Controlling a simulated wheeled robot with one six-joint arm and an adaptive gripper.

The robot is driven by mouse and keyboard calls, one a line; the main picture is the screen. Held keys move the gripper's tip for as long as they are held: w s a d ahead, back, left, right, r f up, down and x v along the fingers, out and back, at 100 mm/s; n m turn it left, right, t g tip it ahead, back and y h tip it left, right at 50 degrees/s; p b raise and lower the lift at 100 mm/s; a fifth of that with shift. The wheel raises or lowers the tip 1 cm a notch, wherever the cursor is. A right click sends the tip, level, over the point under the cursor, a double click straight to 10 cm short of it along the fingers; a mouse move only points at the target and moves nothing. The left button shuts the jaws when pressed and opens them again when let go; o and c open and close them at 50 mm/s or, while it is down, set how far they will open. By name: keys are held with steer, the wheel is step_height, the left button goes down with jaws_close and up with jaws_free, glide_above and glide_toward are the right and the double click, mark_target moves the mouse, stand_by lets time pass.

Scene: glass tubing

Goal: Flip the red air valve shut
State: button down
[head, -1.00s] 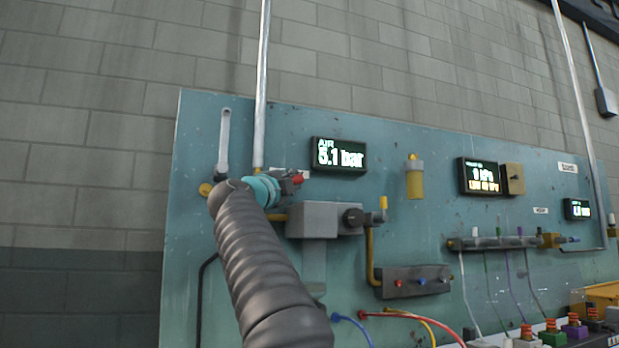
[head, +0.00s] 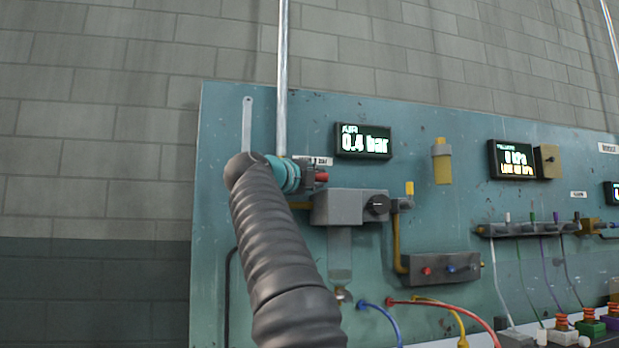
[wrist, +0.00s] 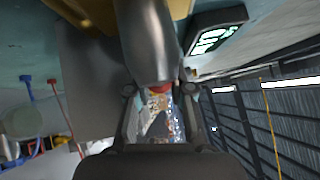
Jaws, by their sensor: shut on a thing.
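The red valve handle (head: 321,176) shows at the end of my gripper (head: 308,176), below the air display (head: 363,141), which reads 0.4 bar. In the head view its red end points right, away from the metal riser pipe (head: 283,80). In the wrist view a bit of red handle (wrist: 160,88) shows between the fingertips of my gripper (wrist: 159,92), which is shut on it. My arm hides most of the valve body.
A grey regulator box (head: 345,207) with a black knob sits just right of and below my gripper. A yellow-topped fitting (head: 409,189) and a grey manifold (head: 440,268) lie farther right. The teal panel (head: 225,130) is fairly clear at upper left.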

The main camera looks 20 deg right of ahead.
steer(key=shift+f, duration=0.1)
steer(key=c, duration=1)
jaws_free()
steer(key=shift+s, duration=0.1)
steer(key=v, duration=0.7)
steer(key=shift+s+a, duration=0.2)
steer(key=shift+a, duration=0.15)
